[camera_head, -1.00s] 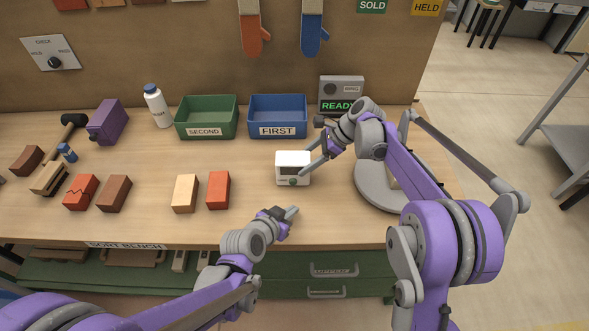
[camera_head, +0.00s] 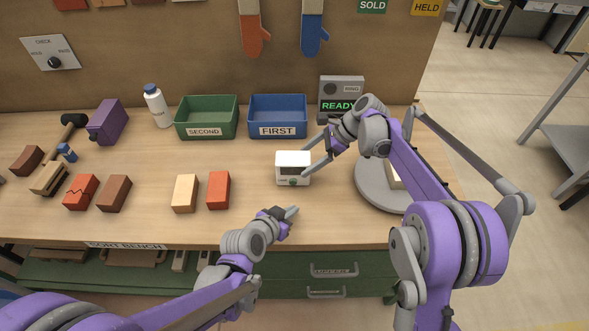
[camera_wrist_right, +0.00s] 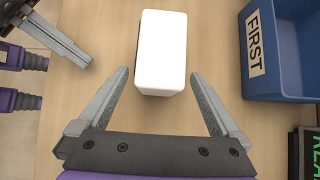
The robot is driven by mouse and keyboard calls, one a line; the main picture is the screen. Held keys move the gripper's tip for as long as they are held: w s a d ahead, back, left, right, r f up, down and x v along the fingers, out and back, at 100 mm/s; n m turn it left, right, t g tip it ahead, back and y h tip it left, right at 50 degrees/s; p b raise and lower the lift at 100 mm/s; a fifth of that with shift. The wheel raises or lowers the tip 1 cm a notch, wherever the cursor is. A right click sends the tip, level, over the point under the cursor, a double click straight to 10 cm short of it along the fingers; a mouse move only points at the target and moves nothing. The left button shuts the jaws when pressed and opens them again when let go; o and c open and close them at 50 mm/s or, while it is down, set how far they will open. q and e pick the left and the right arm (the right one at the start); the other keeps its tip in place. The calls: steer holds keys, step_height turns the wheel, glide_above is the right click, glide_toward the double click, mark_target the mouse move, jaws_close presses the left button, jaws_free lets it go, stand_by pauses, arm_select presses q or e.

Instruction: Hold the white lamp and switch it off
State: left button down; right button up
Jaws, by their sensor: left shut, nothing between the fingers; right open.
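The white lamp (camera_head: 293,160) is a small white box with a dark window and a green knob on its front. It stands upright on the bench, and its plain white top shows in the right wrist view (camera_wrist_right: 162,45). My right gripper (camera_head: 306,160) is open at the lamp's right side. In the right wrist view, the open fingers (camera_wrist_right: 160,76) lie to either side of the lamp's near end, with gaps visible. My left gripper (camera_head: 292,211) is shut and empty, in front of the lamp and apart from it. It also shows at the upper left of the wrist view (camera_wrist_right: 86,60).
A blue bin (camera_head: 278,109) marked FIRST and a green bin (camera_head: 206,111) stand behind the lamp. A grey round turntable (camera_head: 370,190) is to the right. Bricks, including a red one (camera_head: 218,190), lie to the left. The bench between lamp and bins is clear.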

steer(key=v, duration=1)
steer(key=shift+d+r, duration=0.25)
steer(key=shift+d, duration=0.05)
